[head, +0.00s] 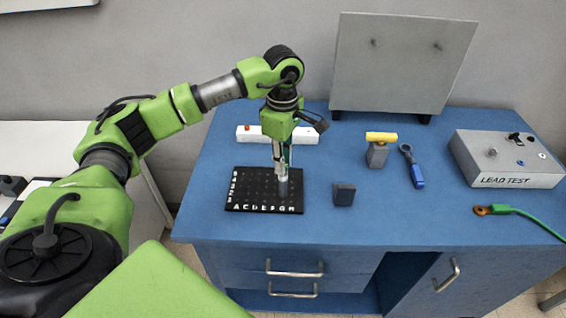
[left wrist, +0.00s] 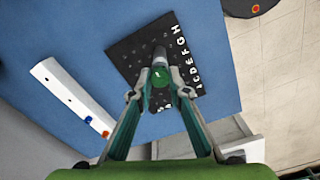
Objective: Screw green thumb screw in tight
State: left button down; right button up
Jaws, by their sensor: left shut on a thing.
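The green thumb screw (left wrist: 161,77) shows in the left wrist view as a round green top between the fingertips, at the near end of a grey cylinder (left wrist: 159,54). My left gripper (left wrist: 161,94) is shut on the green thumb screw. In the head view my left gripper (head: 281,168) points down over the black lettered board (head: 243,178), and the grey cylinder (head: 283,188) stands below its fingertips. The fingers hide the screw there, and its thread is hidden in both views. My right gripper is not in view.
On the blue table (head: 330,222) are a white power strip (head: 300,136), a dark grey block (head: 343,194), a yellow-topped grey holder (head: 377,155), a blue-handled tool (head: 416,178), a green cable (head: 520,212) and the LEAD TEST box (head: 510,160). A grey panel (head: 400,70) stands behind.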

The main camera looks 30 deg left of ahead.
pick_arm(q)
jog(key=m, duration=0.5)
jog(key=c, duration=1.8)
grip_release()
jog(key=shift+m, duration=0.3)
jog(key=shift+c, duration=0.2)
notch_tip(320, 180, up, 12)
jog(key=shift+f, duration=0.1)
